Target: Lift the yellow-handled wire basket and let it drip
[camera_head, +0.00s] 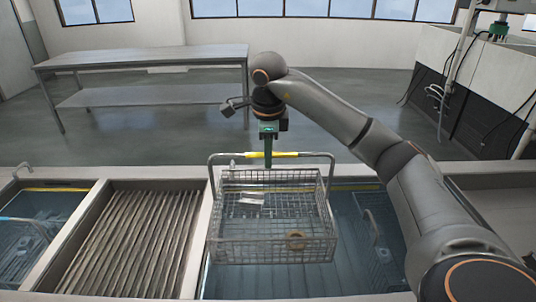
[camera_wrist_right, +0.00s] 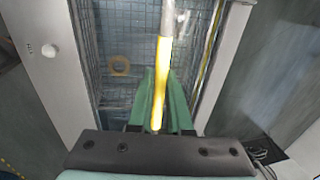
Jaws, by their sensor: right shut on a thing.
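The wire basket (camera_head: 272,228) hangs over the water-filled tank (camera_head: 350,262) in the middle of the head view. Its handle has a yellow grip (camera_head: 284,154), which also shows in the right wrist view (camera_wrist_right: 163,75). My right gripper (camera_head: 268,154) is shut on the yellow grip from above, with green fingers (camera_wrist_right: 160,108) on both sides of it. In the basket lie a small orange-brown ring (camera_head: 297,240) and a pale metal piece (camera_head: 252,198). The basket looks about level. Whether its bottom is clear of the water I cannot tell. My left gripper is not in view.
A ribbed drain board (camera_head: 125,243) lies left of the tank. Farther left, another tank (camera_head: 40,235) holds a basket with a blue handle. Another basket handle (camera_head: 370,228) stands in the water at right. A steel table (camera_head: 145,60) is behind.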

